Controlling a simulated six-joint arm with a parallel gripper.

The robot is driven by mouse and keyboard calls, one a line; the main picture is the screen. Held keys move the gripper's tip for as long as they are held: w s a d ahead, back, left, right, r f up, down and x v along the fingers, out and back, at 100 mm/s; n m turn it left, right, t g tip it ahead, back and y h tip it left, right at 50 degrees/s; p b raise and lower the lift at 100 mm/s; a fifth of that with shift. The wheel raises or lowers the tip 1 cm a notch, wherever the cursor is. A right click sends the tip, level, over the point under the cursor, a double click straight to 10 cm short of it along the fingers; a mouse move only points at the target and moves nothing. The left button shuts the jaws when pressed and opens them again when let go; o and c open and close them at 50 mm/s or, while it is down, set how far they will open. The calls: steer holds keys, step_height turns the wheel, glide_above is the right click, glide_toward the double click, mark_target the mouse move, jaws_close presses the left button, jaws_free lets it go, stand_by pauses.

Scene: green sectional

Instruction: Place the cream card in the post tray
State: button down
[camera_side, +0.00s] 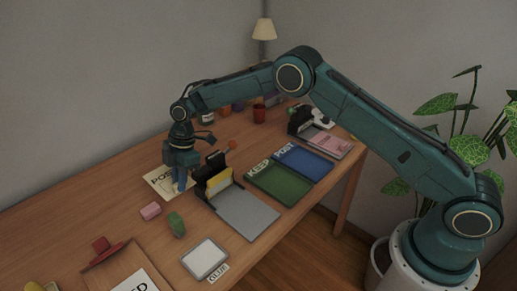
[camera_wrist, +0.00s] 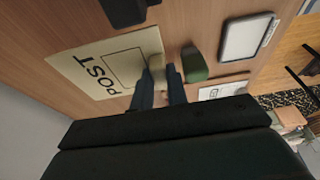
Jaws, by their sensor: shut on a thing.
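The cream card (camera_side: 158,179), printed POST, shows under and beside my gripper (camera_side: 181,184) near the wall side of the desk. In the wrist view, the card (camera_wrist: 90,65) spreads out to the left of my fingers, with a drawn box next to its lettering. My gripper (camera_wrist: 160,90) is shut at the card's edge; the exact contact is partly hidden. The post tray (camera_side: 302,163) is blue, labelled POST, and lies empty farther right along the desk, well apart from my gripper.
A green KEEP tray (camera_side: 280,184) adjoins the post tray. A pink block (camera_side: 151,211), green object (camera_side: 176,224) and white pad (camera_side: 205,258) lie nearer the front.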

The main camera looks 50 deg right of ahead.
steer(key=shift+f, duration=2.3)
steer(key=shift+f, duration=0.1)
steer(key=shift+f, duration=2.05)
steer(key=c, duration=1.4)
jaws_free()
steer(key=shift+f, duration=0.1)
steer(key=v, duration=1)
steer(key=shift+r, duration=0.4)
steer(key=shift+d+r, duration=0.2)
steer(key=shift+r, duration=0.5)
